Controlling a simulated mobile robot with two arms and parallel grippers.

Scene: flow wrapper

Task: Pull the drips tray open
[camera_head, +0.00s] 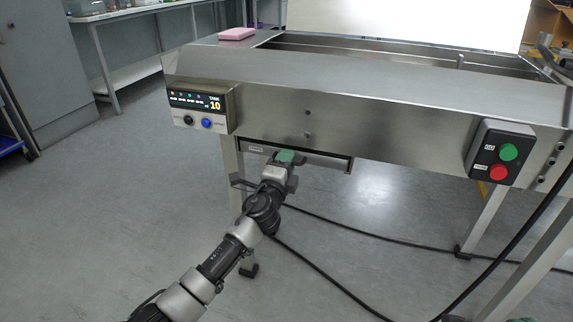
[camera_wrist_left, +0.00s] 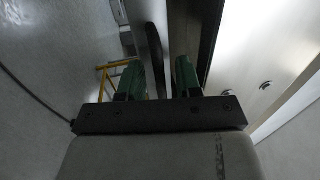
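The drips tray (camera_head: 325,162) is a thin, wide metal drawer under the lower front edge of the steel machine. I cannot tell whether it stands out from the machine. My left gripper (camera_head: 286,157) is at the middle of the tray front and hides part of it. In the left wrist view its two green fingers (camera_wrist_left: 160,78) are apart. A dark, rounded bar (camera_wrist_left: 154,48), which looks like the tray's handle, reaches down toward the gap between them. I cannot tell whether either finger touches it. My right gripper is not in view.
A display panel (camera_head: 204,108) is on the machine's left front, and a box with green and red buttons (camera_head: 502,152) on its right. Machine legs (camera_head: 484,215) and black cables (camera_head: 400,241) are below. A pink block (camera_head: 237,34) lies on top. The floor in front is mostly clear.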

